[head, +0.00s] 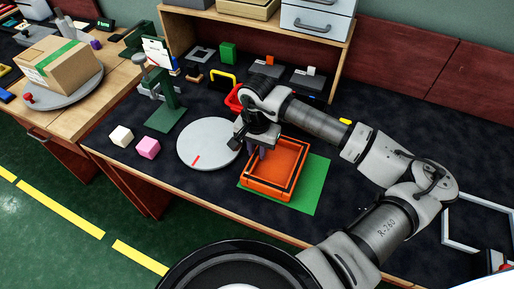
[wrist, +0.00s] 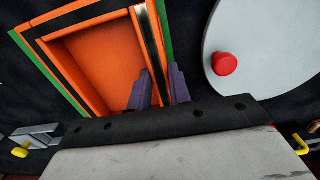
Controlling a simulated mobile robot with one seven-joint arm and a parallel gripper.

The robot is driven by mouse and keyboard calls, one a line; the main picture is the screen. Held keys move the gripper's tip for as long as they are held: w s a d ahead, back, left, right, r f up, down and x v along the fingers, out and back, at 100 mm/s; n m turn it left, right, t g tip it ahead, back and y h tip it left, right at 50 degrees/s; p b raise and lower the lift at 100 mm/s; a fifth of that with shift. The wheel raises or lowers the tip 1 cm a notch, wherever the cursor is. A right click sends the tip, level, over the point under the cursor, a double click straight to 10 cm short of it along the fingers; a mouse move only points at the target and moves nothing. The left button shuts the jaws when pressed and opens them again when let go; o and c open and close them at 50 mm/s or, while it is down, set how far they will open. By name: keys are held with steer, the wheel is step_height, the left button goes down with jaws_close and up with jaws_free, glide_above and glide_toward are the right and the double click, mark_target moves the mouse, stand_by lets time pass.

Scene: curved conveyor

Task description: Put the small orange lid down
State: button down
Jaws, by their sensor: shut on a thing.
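The orange lid (head: 268,188) is a shallow, open-topped box shape with a black line along its rim. It is over the green mat (head: 313,190), which shows on its right and front sides. I cannot tell whether it rests on the mat or is slightly above it. My gripper (head: 257,152) points down at its left wall. In the wrist view, the purple fingers (wrist: 160,92) stand on either side of the lid's (wrist: 100,58) black-lined wall and are shut on it. The fingertips are partly hidden by the wall.
A grey round disc (head: 205,145) with a red mark lies close left. A red bin (head: 234,98) is behind my gripper. A grey frame (head: 450,225) lies far right.

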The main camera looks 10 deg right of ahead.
steer(key=shift+f+b, duration=0.2)
steer(key=shift+b, duration=0.1)
steer(key=c, duration=1.3)
jaws_free()
steer(key=shift+r, duration=0.1)
steer(key=shift+r, duration=0.1)
